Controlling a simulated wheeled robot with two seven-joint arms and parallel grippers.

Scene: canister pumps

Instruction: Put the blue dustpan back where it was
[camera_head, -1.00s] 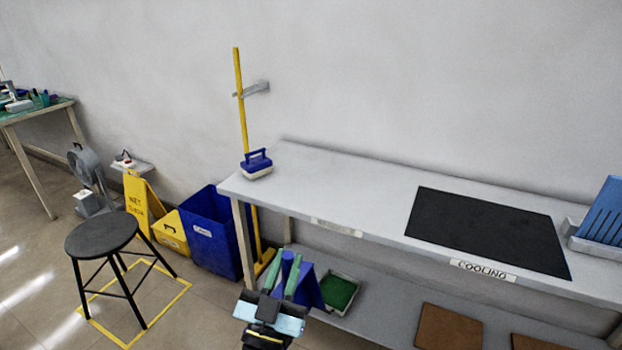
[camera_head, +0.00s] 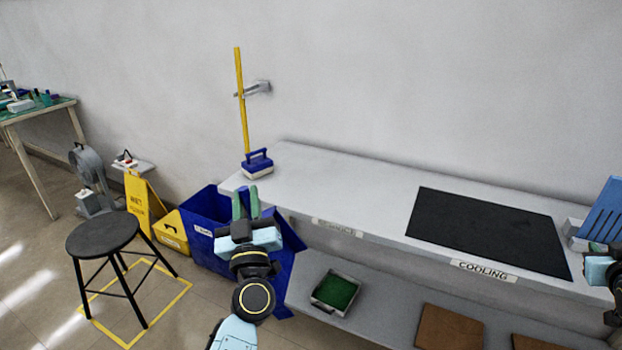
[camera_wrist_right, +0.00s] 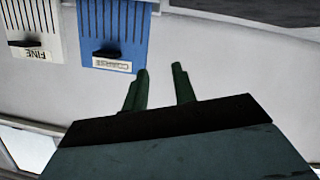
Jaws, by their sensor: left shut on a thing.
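My left gripper (camera_head: 245,205) is shut on the blue dustpan (camera_head: 287,256), with a strip of blue showing between its green fingers. The dustpan is held in front of the bench's left end. Its pan shows to the right of and below my gripper; the gripper and wrist hide part of it. My right gripper (camera_wrist_right: 160,88) is open and empty in the right wrist view, its two green fingers apart over the pale bench top. Part of my right arm also shows at the right edge of the head view.
A blue bin (camera_head: 202,222) stands on the floor left of the bench (camera_head: 350,185). A yellow pole (camera_head: 241,100) is in a wall clip (camera_head: 258,88). A blue-handled block (camera_head: 257,164) sits at the bench's left end. A green-lined tray (camera_head: 335,291) is on the lower shelf. A stool (camera_head: 103,234) stands at left.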

